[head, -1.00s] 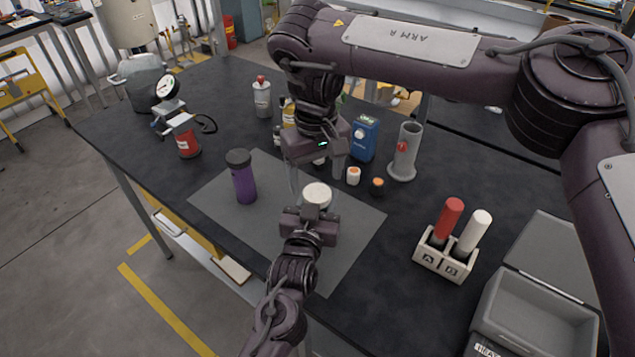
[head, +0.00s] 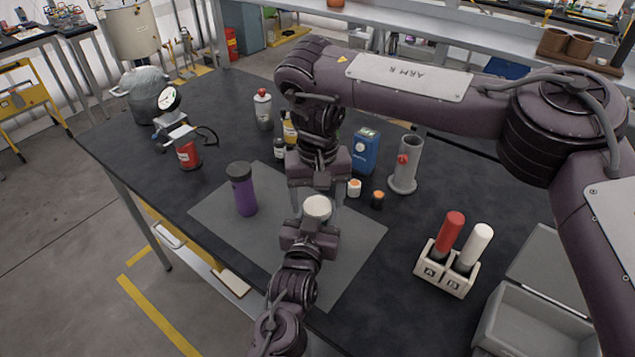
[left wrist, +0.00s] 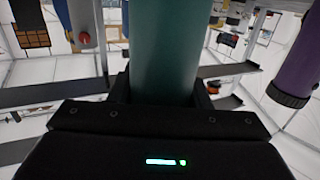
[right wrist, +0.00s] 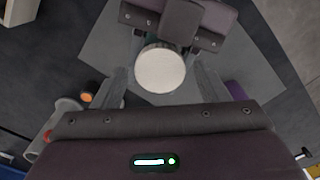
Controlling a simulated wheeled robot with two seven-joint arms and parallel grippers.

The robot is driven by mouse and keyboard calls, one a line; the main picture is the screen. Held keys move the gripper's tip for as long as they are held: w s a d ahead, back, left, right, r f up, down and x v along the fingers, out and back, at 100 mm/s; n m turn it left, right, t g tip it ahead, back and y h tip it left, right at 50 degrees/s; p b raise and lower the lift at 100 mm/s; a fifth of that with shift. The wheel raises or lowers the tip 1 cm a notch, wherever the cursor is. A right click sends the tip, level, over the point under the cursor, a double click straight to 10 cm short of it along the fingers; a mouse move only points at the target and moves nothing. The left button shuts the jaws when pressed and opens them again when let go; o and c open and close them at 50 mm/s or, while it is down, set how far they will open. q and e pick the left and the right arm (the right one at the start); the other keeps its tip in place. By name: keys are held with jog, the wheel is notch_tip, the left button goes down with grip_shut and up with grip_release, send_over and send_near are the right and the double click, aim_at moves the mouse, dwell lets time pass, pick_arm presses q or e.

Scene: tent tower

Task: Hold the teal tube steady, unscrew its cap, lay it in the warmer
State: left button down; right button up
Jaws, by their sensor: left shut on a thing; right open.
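The teal tube (left wrist: 165,55) stands between the fingers of my left gripper (left wrist: 163,95), which is shut on it. In the head view the tube's body is hidden; its pale round cap (head: 316,208) shows just above my left gripper (head: 310,235). The cap also shows from above in the right wrist view (right wrist: 160,71). My right gripper (right wrist: 160,85) is open, pointing down, its fingers on either side of the cap with gaps. The warmer (head: 535,325) is the grey box with its lid open at the lower right, partly cut off, its visible inside empty.
A purple tube (head: 243,190) stands on the grey mat (head: 350,260), left of my grippers. A white rack (head: 445,272) holding red-topped and white-topped tubes stands before the warmer. Small orange-topped bottles, a blue box (head: 365,152) and a grey cylinder (head: 405,165) stand behind.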

jog(key=shift+f, duration=0.5)
jog(key=c, duration=1)
jog(key=shift+n, duration=1.7)
jog(key=o, duration=1.1)
